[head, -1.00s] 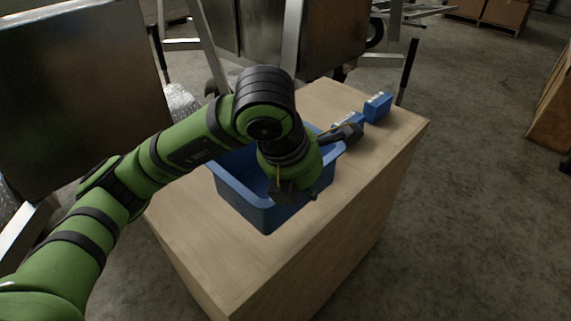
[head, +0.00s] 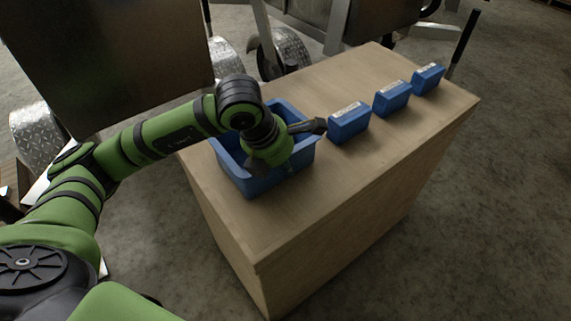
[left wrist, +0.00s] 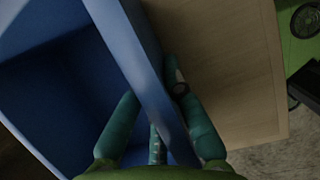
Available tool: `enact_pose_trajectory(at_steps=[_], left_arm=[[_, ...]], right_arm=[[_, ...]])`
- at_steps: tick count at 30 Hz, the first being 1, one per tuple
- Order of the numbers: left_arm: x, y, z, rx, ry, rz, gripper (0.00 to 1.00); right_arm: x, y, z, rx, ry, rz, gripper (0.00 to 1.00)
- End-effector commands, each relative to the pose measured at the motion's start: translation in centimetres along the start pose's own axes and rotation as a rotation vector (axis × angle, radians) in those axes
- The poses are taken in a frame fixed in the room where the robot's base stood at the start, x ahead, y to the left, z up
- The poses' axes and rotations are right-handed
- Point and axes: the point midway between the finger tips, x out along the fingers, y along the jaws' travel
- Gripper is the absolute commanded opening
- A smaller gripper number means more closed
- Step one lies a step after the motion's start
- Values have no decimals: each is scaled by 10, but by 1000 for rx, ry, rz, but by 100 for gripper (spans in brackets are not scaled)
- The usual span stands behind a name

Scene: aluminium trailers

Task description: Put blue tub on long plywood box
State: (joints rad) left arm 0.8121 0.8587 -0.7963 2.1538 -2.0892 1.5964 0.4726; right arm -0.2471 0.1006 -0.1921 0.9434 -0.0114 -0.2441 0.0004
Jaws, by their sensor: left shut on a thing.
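The blue tub (head: 232,172) is an open, upright rectangular bin at the left part of the long plywood box's top (head: 345,185). It appears to rest on the wood, though its underside is hidden. My left gripper (head: 272,168) reaches down over the tub and is shut on its side wall. In the left wrist view its fingers (left wrist: 150,108) straddle the wall of the tub (left wrist: 70,75), one inside and one outside, with the plywood top (left wrist: 225,60) beyond. My right gripper is not in view.
Three small blue bins with white labels stand in a row right of the tub: a near one (head: 349,124), a middle one (head: 392,98) and a far one (head: 428,79). Aluminium trailers (head: 105,60) stand behind. The plywood top is clear in front of the bins.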

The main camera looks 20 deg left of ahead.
Motion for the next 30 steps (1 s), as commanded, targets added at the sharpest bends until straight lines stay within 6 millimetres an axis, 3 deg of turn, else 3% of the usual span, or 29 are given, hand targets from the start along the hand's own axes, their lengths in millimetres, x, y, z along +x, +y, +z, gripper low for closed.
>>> enact_pose_trajectory(at_steps=[10, 11, 12, 26, 30], left_arm=[[6, 0, -2, 1, -3, 2, 0], [5, 0, -2, 0, -1, 2, 20], [4, 0, -2, 0, -1, 1, 32], [0, 0, 0, 0, -2, 1, 32], [-26, 1, 1, 2, -6, 4, 32]], right_arm=[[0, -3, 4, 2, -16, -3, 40], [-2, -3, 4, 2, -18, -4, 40], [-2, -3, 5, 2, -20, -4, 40], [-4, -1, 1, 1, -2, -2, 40], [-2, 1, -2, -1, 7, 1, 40]])
